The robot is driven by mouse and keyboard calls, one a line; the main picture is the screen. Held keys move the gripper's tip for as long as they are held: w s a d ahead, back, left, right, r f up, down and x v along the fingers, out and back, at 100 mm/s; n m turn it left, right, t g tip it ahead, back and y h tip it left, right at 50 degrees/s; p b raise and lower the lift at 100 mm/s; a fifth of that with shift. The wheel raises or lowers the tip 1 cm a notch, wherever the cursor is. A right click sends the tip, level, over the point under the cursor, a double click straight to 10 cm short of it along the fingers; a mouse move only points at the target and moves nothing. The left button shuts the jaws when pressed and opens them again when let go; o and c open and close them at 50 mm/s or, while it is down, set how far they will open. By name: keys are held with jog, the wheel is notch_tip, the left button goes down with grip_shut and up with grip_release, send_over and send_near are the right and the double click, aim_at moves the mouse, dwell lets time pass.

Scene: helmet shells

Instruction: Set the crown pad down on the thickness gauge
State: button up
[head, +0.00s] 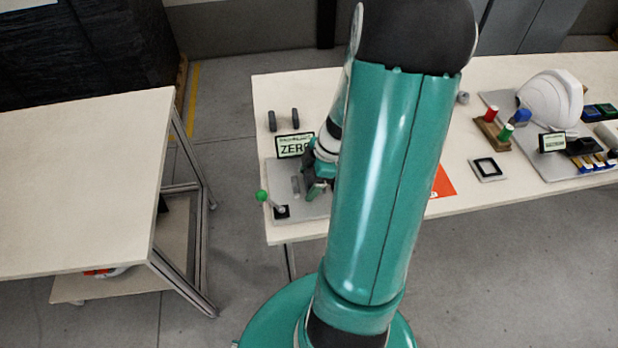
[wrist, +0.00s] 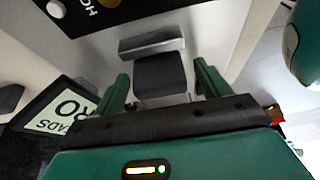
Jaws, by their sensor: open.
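The crown pad, a dark rounded block (wrist: 160,72), sits between my open fingers in the wrist view, with a narrow gap on each side. It seems to rest on a pale support by a grey bar (wrist: 150,42); its underside is hidden. In the head view my gripper (head: 314,188) is low over a grey plate (head: 288,168), which looks like the thickness gauge. The plate carries a green-knobbed lever (head: 262,196) and a small grey post (head: 296,185). The pad is not discernible in the head view; my arm hides much of this area.
A sign reading ZERO (head: 295,145) stands at the plate's back edge. Two dark pads (head: 272,120) (head: 295,118) stand behind it. A white helmet shell (head: 550,98), red and green cylinders and a black-framed square lie further right. A second table (head: 80,185) is at left.

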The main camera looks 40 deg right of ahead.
jog(key=v, duration=1.4)
